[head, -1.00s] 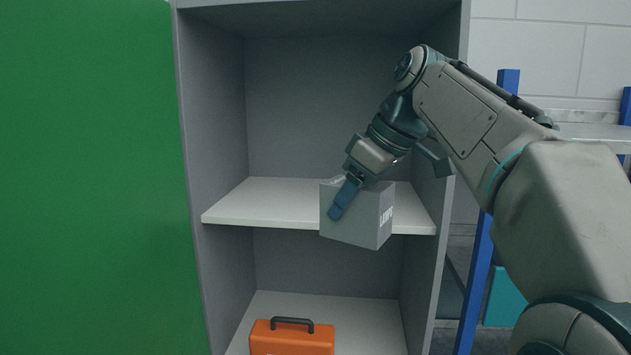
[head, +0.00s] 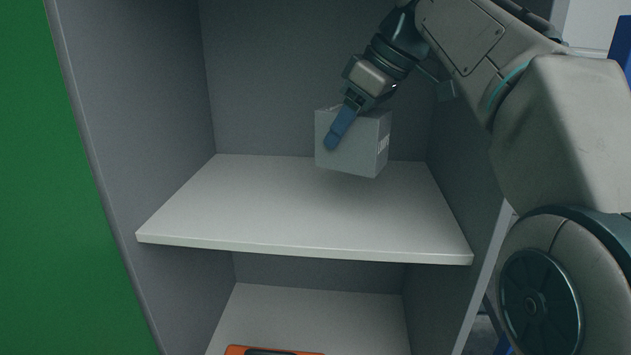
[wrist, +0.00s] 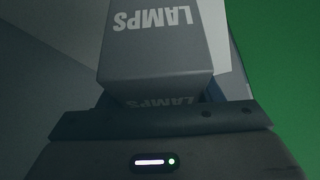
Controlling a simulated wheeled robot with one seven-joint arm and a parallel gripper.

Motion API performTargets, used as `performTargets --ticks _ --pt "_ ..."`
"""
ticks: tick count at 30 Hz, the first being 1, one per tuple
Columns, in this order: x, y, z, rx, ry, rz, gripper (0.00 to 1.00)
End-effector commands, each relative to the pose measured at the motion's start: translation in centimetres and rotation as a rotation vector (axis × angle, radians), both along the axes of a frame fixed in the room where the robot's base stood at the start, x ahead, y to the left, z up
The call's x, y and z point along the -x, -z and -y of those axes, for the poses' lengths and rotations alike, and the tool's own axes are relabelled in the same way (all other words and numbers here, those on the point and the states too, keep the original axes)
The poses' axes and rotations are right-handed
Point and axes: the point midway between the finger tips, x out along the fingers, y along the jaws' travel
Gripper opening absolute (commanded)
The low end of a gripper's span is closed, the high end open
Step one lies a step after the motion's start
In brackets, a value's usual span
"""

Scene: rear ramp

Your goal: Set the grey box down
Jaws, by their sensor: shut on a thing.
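The grey box (head: 352,145) is in my gripper (head: 341,127), in the head view. One blue finger shows across its near face; the other finger is hidden behind the box. The box appears to be held above the white middle shelf (head: 270,215), toward its back right, with a faint shadow below it. In the wrist view, the box (wrist: 160,75) shows the word LAMPS on its side, upside down in that picture.
The grey cabinet's left wall (head: 130,120) and right wall (head: 460,170) flank the shelf. The shelf's left and front parts are bare. An orange case (head: 270,351) lies on the lower shelf. A green panel (head: 60,230) stands at the left.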

Motion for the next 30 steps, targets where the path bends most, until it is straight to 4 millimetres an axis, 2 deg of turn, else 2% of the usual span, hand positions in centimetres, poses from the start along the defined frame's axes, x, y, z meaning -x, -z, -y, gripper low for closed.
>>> performTargets --ticks 9,17,24,30 --pt "0.2 4.4 -0.4 -0.001 -0.008 -0.001 0.27" --pt "0.1 6.3 -0.3 0.000 -0.005 -0.001 0.27" --pt "0.1 9.3 -0.2 -0.001 -0.003 -0.001 0.27" --pt "0.1 9.8 -0.2 0.000 -0.003 0.002 0.27"
